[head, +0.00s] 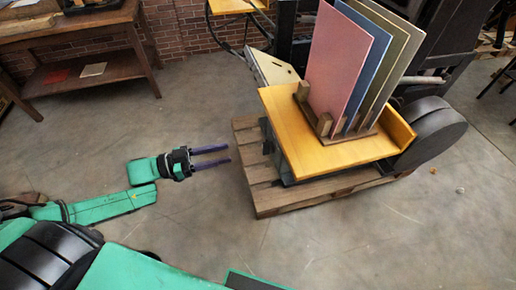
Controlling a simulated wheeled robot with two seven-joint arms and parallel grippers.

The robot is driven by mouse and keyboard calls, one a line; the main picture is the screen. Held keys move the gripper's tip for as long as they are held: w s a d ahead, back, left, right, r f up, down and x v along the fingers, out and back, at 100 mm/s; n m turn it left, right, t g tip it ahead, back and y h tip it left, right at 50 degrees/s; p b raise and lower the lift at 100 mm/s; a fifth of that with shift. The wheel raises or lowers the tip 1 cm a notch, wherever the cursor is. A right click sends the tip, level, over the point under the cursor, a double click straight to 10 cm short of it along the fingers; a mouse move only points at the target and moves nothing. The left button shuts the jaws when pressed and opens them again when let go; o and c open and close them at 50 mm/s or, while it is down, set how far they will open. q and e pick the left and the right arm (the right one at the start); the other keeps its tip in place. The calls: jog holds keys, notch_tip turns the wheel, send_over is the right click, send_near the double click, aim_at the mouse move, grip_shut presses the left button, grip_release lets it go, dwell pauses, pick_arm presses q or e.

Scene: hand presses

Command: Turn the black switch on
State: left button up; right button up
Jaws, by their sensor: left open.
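My left gripper (229,154) is open, with its two purple fingers apart and pointing right. Nothing is between them. It is left of a machine with a yellow wooden top (287,128), with a short gap between the fingertips and the machine's pallet. Small dark parts sit on the machine's shaded left side, just under the yellow top. I cannot tell whether one of them is the black switch. My right gripper is not in view.
The machine stands on a wooden pallet (262,198). Pink, blue and other boards (345,65) stand in a rack on top. A black rounded housing (432,135) is at its right end. A wooden table (75,40) is at the back left. The concrete floor around my left gripper is clear.

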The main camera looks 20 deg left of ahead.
aim_at(268, 148)
pick_arm(q)
jog(key=x, duration=1.1)
jog(key=shift+s, duration=0.15)
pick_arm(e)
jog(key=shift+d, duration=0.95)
pick_arm(q)
jog(key=c, duration=0.7)
grip_shut()
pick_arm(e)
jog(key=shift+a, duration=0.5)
